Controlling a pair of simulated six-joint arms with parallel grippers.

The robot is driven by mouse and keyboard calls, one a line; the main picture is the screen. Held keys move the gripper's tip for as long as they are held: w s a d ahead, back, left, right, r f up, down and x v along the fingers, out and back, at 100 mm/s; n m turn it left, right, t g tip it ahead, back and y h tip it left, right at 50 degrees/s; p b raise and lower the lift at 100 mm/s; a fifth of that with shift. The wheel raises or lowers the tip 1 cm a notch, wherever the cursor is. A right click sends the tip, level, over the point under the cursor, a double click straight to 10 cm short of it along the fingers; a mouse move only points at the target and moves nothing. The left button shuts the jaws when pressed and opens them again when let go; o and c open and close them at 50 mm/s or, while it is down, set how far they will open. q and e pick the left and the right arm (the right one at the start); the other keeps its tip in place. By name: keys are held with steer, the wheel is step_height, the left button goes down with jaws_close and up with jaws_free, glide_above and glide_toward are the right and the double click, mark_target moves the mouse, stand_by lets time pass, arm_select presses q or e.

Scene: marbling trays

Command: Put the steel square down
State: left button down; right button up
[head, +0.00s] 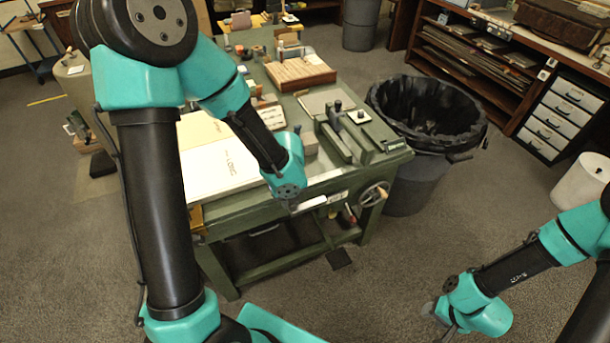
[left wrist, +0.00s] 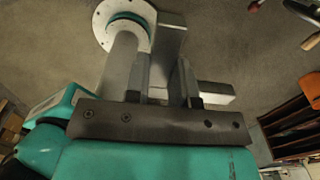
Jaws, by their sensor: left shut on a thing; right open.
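My left gripper (head: 291,201) is at the front edge of the green workbench and points down. It is shut on the steel square, whose pale metal bar (head: 313,203) sticks out to the right of it. In the left wrist view, the fingers (left wrist: 165,85) close on the steel square, and its light bar (left wrist: 216,92) shows to their right. The rest of the square is partly hidden by the fingers and the gripper body. My right gripper (head: 437,312) is low at the right, over the floor, open and far from the square.
The green workbench (head: 232,207) holds white boards (head: 215,165) at left, a wooden block tray (head: 300,70) and a clamp-like fixture (head: 350,130) at right. A black-lined bin (head: 415,170) stands right of the bench. Carpet in front is largely clear.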

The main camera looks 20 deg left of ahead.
arm_select(q)
steer(key=shift+w+a, duration=0.1)
steer(key=w+a, duration=0.2)
steer(key=w, duration=0.2)
steer(key=w+a+f, duration=0.1)
steer(key=w+a, duration=0.2)
steer(key=w, duration=0.2)
steer(key=w+a, duration=0.3)
steer(key=w, duration=0.1)
steer(key=shift+w+a+f, duration=0.15)
steer(key=shift+w+f, duration=0.1)
steer(key=shift+f, duration=0.05)
steer(key=shift+f, duration=1.75)
steer(key=shift+f, duration=0.55)
steer(key=c, duration=1)
jaws_free()
